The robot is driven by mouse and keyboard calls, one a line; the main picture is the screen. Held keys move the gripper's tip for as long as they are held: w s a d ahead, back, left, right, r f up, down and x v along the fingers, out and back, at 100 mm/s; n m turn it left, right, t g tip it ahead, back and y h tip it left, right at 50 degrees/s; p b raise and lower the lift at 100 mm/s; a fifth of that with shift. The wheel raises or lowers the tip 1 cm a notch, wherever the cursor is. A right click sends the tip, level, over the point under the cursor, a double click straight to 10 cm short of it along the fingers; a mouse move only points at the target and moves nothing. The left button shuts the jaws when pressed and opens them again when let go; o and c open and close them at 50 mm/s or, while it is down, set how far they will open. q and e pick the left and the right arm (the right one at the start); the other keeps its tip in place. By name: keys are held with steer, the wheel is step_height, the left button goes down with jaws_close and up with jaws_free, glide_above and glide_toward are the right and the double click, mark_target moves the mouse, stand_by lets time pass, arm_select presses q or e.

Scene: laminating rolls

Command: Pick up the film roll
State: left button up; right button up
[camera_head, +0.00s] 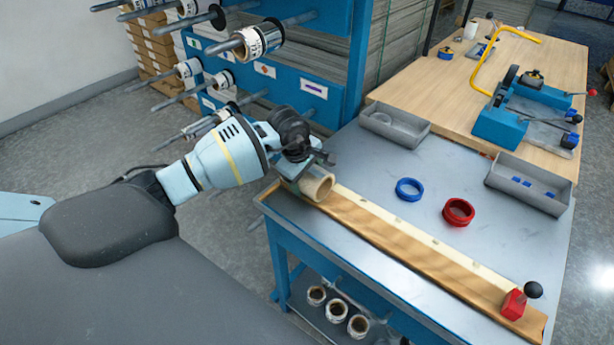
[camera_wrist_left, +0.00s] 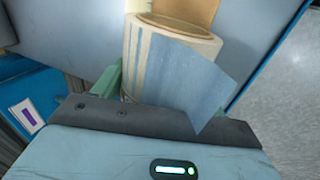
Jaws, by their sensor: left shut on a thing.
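The film roll (camera_head: 316,184) is a short beige roll with an open core, at the left end of the wooden board (camera_head: 400,236) on the metal-topped table. My left gripper (camera_head: 304,172) is shut on it from the far left side. In the left wrist view the film roll (camera_wrist_left: 150,55) sits between green fingers, with a loose bluish-grey flap (camera_wrist_left: 195,85) hanging from it. I cannot tell whether the roll touches the board. My right gripper does not show.
A blue ring (camera_head: 409,189) and a red ring (camera_head: 458,212) lie on the table, with two grey trays (camera_head: 395,124) behind. A red clamp with a black knob (camera_head: 516,302) stands at the board's right end. A blue rack with rolls on pegs (camera_head: 262,41) stands behind my left arm.

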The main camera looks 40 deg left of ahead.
arm_select(q)
steer(key=shift+w+r, duration=0.1)
steer(key=shift+r, duration=0.65)
step_height(320, 180, up, 2)
steer(key=shift+r, duration=0.1)
steer(key=s+d, duration=0.3)
steer(key=s, duration=0.4)
steer(key=s+d+r+b, duration=0.1)
steer(key=s+d, duration=0.2)
steer(key=s, duration=0.5)
steer(key=shift+r, duration=0.1)
